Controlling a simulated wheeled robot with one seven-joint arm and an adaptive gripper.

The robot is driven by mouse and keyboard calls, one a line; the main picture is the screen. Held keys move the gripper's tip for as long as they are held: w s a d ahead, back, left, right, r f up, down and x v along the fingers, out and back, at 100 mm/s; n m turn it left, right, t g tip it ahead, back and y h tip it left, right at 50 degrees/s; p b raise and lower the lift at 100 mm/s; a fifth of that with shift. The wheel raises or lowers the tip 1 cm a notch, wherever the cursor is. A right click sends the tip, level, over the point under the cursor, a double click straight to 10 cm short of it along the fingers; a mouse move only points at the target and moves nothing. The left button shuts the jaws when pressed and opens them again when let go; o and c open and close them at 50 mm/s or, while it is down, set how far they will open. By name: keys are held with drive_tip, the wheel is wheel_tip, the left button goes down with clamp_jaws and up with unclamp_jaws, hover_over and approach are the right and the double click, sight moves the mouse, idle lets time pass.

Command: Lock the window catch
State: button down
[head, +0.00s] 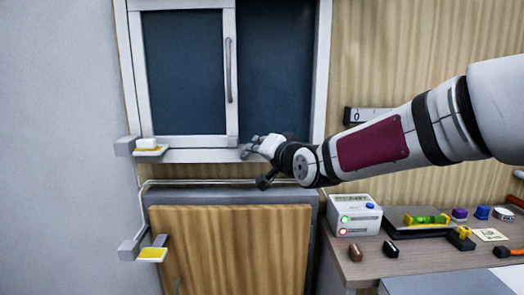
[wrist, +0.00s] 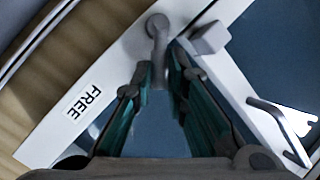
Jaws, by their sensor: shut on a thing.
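The window has a white frame (head: 323,60) and a white-framed left sash (head: 141,75) over dark glass. In the wrist view, the grey window catch (wrist: 157,28) has a round pivot on the white frame and a short lever reaching down between my fingertips. My gripper (head: 248,149) is at the bottom rail of the window, right of the sash's lower corner. The wrist view shows my gripper (wrist: 159,78) shut on the catch lever. A grey block (wrist: 210,38) on the sash is close to the right of the pivot. In the head view, my fingers largely hide the catch.
A "FREE" label (wrist: 83,104) is on the frame left of my fingers. The sash has a vertical handle (head: 229,70). A pipe (head: 190,182) and a wooden cabinet (head: 235,245) are below. A bench (head: 420,257) at right holds a white box (head: 354,216) and small items.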

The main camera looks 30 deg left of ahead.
drive_tip(key=n+h+p, duration=0.1)
drive_tip(key=a+r+n+p, duration=0.1)
drive_tip(key=p, duration=0.1)
drive_tip(key=s+a+n+h+p, duration=0.1)
drive_tip(key=n+p, duration=0.1)
drive_tip(key=shift+s+r+h, duration=0.1)
drive_tip(key=shift+r+h, duration=0.2)
drive_tip(key=shift+f, duration=0.1)
idle(0.4)
drive_tip(key=c, duration=1.6)
unclamp_jaws()
drive_tip(key=shift+v, duration=4)
